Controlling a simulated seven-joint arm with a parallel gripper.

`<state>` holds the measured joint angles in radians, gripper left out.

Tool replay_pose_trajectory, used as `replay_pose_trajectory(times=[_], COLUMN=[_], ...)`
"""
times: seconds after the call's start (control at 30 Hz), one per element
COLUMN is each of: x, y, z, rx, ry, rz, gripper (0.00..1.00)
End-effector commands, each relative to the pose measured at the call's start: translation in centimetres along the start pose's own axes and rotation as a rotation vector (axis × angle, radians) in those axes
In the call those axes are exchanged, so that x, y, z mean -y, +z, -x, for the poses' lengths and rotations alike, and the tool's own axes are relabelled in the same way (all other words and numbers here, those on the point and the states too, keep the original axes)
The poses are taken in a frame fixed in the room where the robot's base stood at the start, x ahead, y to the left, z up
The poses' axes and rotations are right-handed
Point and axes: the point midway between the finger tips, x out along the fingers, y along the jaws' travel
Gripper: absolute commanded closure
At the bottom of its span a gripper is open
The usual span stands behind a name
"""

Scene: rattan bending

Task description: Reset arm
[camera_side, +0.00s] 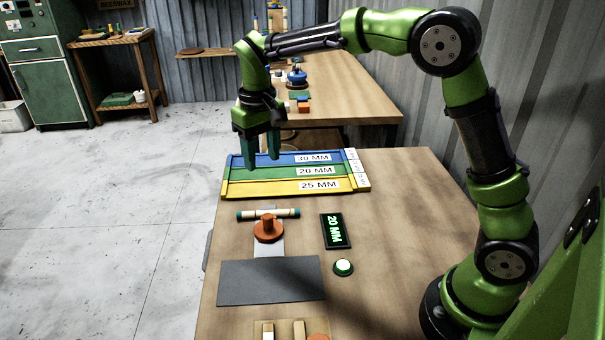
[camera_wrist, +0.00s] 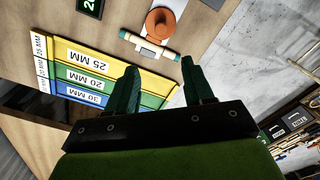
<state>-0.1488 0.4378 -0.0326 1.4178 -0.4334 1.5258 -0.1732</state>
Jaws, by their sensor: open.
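My gripper (camera_side: 262,158) is open and empty, pointing down above the left part of the sorting rack (camera_side: 350,172). Its two dark green fingers also show apart in the wrist view (camera_wrist: 162,85). The rack has a blue lane marked 30 MM, a green lane marked 20 MM and a yellow lane marked 25 MM. A short light rod with teal ends (camera_side: 285,213) lies behind the orange round piece with a knob (camera_side: 268,230); both also show in the wrist view. A dark display (camera_side: 335,231) reads 20 MM in green.
A round button (camera_side: 343,267) glows white-green below the display. A dark grey mat (camera_side: 270,281) lies in front of the orange piece. Light blocks (camera_side: 298,332) stand at the near table edge. A second table (camera_side: 350,95) with coloured parts stands behind.

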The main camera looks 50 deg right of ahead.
Motion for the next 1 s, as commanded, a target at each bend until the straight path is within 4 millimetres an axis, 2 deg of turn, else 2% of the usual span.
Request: replay_pose_trajectory(times=[0.23, 0.3, 0.37, 0.57, 0.73, 0.9, 1.0], x=[0.1, 0.0, -0.2, -1.6, -3.1, -4.5, -5.1], y=[-0.2, 0.5, 1.5, 6.7, 12.1, 17.1, 19.4], z=[-0.4, -1.4, -1.3, 1.1, 2.9, 3.6, 3.7], rx=[-0.015, -0.01, -0.025, -0.133, -0.255, -0.384, -0.448], ry=[-0.004, -0.011, -0.028, -0.118, -0.198, -0.266, -0.297], rz=[-0.002, -0.003, -0.006, -0.047, -0.097, -0.147, -0.17], gripper=[0.48, 0.48, 0.48, 0.48, 0.48, 0.48, 0.48])
